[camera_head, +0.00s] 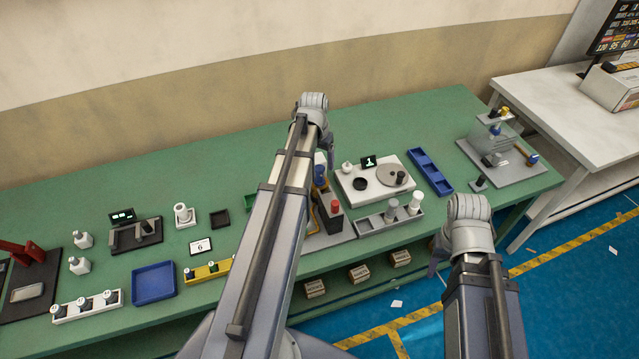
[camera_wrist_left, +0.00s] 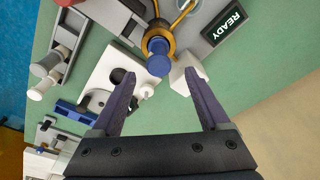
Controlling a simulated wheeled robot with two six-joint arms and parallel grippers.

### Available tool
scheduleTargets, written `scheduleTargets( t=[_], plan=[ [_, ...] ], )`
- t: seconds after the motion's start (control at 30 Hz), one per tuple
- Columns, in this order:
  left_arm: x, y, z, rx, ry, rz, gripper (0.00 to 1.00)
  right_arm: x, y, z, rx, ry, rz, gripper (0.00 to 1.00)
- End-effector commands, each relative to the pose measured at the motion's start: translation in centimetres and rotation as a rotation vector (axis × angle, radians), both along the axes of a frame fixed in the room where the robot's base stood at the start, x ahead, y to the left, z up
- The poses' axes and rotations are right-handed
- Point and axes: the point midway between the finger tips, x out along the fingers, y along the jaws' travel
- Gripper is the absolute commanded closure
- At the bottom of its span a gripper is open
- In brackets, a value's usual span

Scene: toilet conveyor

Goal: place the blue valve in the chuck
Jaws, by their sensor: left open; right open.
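A blue round-topped part (camera_wrist_left: 158,57), which looks like the blue valve, shows between and just beyond my left gripper's fingertips in the left wrist view. It overlaps a brass-coloured round holder (camera_wrist_left: 157,38), which looks like the chuck; I cannot tell how deeply it sits. My left gripper (camera_wrist_left: 160,73) is open, its two fingers spread wide either side with nothing between. In the head view my left arm hides most of this station; some blue (camera_head: 320,171) shows beside it. My right gripper (camera_head: 436,266) is open and empty off the table's front edge.
A READY display (camera_wrist_left: 224,27) and a white block (camera_wrist_left: 184,72) are close to the left gripper. A white plate with a disc (camera_head: 354,198), a grey tray (camera_head: 375,222) and a blue tray (camera_head: 425,166) stand right of the left arm. Several fixtures fill the left table.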

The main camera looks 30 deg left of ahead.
Motion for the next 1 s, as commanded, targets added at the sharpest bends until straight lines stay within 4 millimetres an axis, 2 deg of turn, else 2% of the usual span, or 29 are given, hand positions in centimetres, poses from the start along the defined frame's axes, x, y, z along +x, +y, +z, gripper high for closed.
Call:
scheduleTargets(
  t=[0.03,0.1,0.43,0.8,1.0],
  plan=[
    [0.1,0.0,-1.0,0.000,0.000,0.000,0.21,0.0,0.0,-1.0,0.000,0.000,0.001,0.50],
    [0.2,0.0,-1.6,0.000,0.000,0.000,0.21,0.0,0.0,-1.6,0.000,0.000,0.002,0.50],
    [0.2,0.0,-2.2,0.000,0.000,0.000,0.21,0.0,0.0,-2.3,-0.001,0.000,0.002,0.50],
    [0.2,-0.1,-6.5,0.000,0.000,0.000,0.21,0.0,0.0,-6.5,-0.001,0.000,0.001,0.50],
    [0.4,-0.1,-7.1,0.000,0.000,0.000,0.21,0.0,0.0,-7.1,-0.001,0.000,0.000,0.50]
  ],
)
